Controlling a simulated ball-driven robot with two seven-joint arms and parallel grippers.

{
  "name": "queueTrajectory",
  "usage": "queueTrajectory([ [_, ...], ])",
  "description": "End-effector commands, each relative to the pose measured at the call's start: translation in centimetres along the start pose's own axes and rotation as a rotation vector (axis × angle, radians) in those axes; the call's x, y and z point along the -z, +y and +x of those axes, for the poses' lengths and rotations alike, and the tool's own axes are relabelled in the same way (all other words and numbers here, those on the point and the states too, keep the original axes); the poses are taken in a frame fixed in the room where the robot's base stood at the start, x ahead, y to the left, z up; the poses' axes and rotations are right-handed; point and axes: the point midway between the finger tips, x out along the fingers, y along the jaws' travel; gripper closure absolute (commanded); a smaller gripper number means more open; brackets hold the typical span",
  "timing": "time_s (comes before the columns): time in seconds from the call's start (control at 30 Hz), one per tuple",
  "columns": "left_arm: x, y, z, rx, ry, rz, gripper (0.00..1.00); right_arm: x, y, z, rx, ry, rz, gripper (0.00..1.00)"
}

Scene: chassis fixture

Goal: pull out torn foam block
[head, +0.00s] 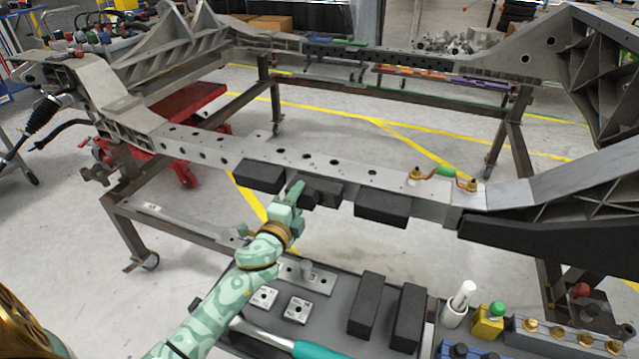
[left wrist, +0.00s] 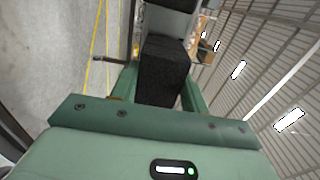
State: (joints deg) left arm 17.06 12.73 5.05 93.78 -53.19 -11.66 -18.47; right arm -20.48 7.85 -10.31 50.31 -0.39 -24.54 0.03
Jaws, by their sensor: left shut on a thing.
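Three black foam blocks sit along the front face of the grey chassis rail (head: 330,170): a left one (head: 259,177), a middle one (head: 326,193) and a right one (head: 382,211). The middle one looks uneven at its left end, where my gripper partly hides it; I take it for the torn foam block. My left gripper (head: 296,192) is shut on this middle block. In the left wrist view the dark, rough block (left wrist: 163,72) lies between the two green fingers of the left gripper (left wrist: 160,90), against the grey rail. My right gripper is not in view.
A dark tray (head: 335,288) below holds two black foam blocks (head: 370,303) (head: 409,317), metal plates (head: 298,308) and a teal-handled tool (head: 318,349). A white bottle (head: 458,305) and a yellow box with a green knob (head: 489,321) stand at right.

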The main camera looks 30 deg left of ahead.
Motion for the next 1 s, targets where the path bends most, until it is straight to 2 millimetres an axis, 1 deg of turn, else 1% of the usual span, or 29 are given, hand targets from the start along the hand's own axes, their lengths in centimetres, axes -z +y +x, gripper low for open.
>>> queueTrajectory([
  [0.5, 0.0, -0.1, -2.3, 0.001, 0.0, -0.001, 0.82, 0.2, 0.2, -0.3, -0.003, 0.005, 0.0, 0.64],
  [0.87, 0.0, 0.0, -2.5, 0.0, 0.0, 0.0, 0.82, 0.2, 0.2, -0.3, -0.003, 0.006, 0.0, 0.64],
  [1.0, 0.0, -0.1, -2.5, 0.0, 0.002, 0.0, 0.82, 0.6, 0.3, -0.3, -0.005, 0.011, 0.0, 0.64],
])
